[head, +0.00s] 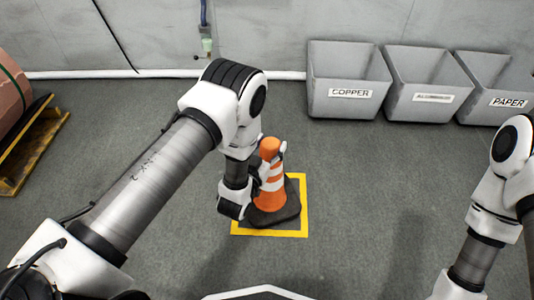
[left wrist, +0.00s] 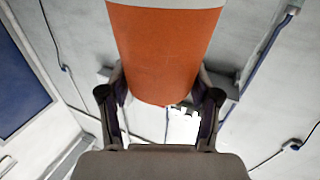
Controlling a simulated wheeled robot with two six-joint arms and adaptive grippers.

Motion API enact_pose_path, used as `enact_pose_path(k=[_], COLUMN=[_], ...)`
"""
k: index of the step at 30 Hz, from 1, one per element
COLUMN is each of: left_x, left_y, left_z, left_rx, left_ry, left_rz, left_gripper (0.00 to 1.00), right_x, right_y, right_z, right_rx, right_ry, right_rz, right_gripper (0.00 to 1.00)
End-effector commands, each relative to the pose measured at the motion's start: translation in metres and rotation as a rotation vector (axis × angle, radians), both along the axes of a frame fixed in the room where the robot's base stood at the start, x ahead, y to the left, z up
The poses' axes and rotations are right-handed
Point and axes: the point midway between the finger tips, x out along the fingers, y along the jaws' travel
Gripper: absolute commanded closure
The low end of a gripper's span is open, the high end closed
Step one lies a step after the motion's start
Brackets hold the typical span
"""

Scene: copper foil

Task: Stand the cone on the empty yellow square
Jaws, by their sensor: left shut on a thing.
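The orange cone (head: 271,198) with white bands and a dark base stands upright, its base appearing within the yellow square outline (head: 305,205) on the floor. The arm hides the square's left part; I cannot tell whether the base touches the floor. My left gripper (head: 264,170) is shut on the upper part of the cone, reaching in from its left. In the left wrist view, the orange cone body (left wrist: 165,50) sits between the two dark fingers. My right arm shows at the right edge, but its gripper is out of view.
Grey bins labelled COPPER (head: 349,108), a middle one with a blurred label (head: 418,112) and PAPER (head: 490,107) stand along the back wall. A yellow pallet (head: 40,145) with a brown roll is at far left. Floor right of the square is clear.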

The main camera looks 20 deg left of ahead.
Motion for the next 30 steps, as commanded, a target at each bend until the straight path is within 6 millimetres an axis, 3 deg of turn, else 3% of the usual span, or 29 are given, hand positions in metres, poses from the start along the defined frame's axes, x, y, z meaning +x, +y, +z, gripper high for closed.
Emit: enact_pose_path(k=[8,18,26,27,29,30], left_x=[0.015,0.014,0.014,0.013,0.013,0.013], left_y=[0.000,0.000,0.000,0.000,0.000,0.000], left_z=[0.000,-0.034,-0.034,-0.036,-0.036,-0.036], left_rx=[-0.001,-0.001,-0.001,0.000,0.000,0.000], left_ry=[-0.007,-0.005,-0.005,0.002,0.002,0.002], left_rz=[0.000,0.000,0.000,0.000,0.000,0.000], left_gripper=[1.00,1.00,1.00,0.30,0.12,0.12], right_x=[0.000,0.002,0.002,0.002,0.002,0.002], right_y=[0.000,-0.001,-0.001,-0.001,-0.001,-0.001], right_z=[-0.008,-0.033,-0.032,-0.033,-0.033,-0.033], right_rx=[0.000,-0.001,-0.001,-0.001,-0.001,-0.001], right_ry=[-0.001,-0.005,-0.005,-0.005,-0.005,-0.005], right_rz=[-0.002,-0.007,-0.008,-0.007,-0.007,-0.007], right_gripper=[0.60,0.60,0.60,0.60,0.60,0.60])
